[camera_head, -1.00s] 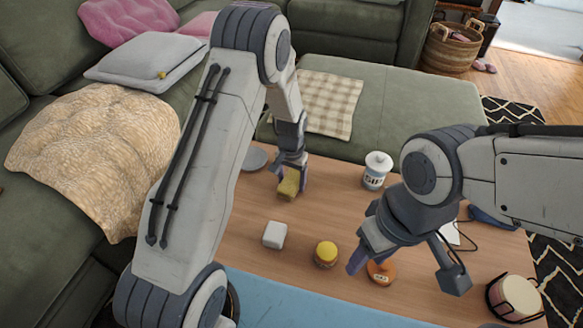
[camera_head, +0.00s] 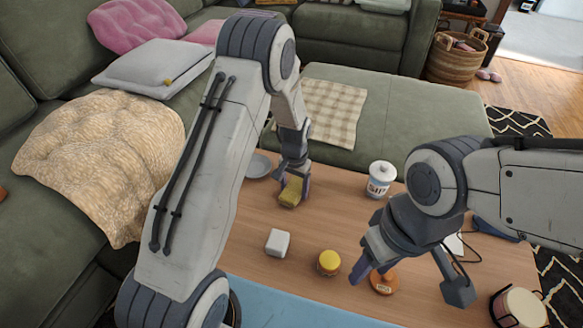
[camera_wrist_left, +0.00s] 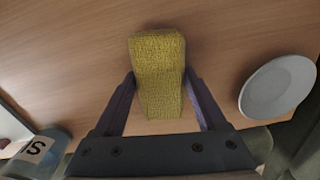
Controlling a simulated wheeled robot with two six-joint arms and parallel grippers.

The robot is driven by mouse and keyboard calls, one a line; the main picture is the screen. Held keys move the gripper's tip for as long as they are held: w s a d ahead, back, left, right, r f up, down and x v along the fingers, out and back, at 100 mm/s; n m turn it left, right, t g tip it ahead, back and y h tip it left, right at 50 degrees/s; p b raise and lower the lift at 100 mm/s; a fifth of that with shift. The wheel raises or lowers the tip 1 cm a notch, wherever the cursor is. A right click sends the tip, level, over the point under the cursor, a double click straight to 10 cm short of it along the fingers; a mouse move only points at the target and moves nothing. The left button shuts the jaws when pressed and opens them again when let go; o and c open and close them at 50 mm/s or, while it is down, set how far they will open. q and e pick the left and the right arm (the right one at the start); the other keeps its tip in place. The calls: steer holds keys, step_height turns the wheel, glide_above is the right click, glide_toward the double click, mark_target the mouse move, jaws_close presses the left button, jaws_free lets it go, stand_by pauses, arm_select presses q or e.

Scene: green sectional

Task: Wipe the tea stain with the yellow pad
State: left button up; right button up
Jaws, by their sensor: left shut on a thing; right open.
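The yellow pad (camera_head: 290,192) is a textured block. My left gripper (camera_head: 294,181) is shut on it at the far part of the wooden table. In the left wrist view the pad (camera_wrist_left: 158,75) sits between both fingers of my left gripper (camera_wrist_left: 160,98). The pad is at or just above the tabletop; I cannot tell if it touches. No tea stain can be made out; the pad or my arm may cover it. My right gripper (camera_head: 405,275) is open and empty above the near right part of the table, by an orange-brown labelled object (camera_head: 384,284).
A grey plate (camera_head: 258,166) lies left of the pad; it also shows in the left wrist view (camera_wrist_left: 277,87). A white lidded canister (camera_head: 381,180), a white cube (camera_head: 278,242), a yellow-lidded jar (camera_head: 329,262) and a cream round container (camera_head: 520,307) stand on the table (camera_head: 325,215).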

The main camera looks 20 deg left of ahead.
mark_target(294, 187)
arm_select(q)
step_height(294, 187, up, 2)
steer(key=shift+r+p, duration=0.2)
steer(key=shift+p, duration=0.15)
step_height(294, 187, up, 5)
steer(key=p, duration=0.5)
steer(key=shift+r, duration=0.1)
arm_select(e)
step_height(294, 187, up, 6)
steer(key=shift+r, duration=0.2)
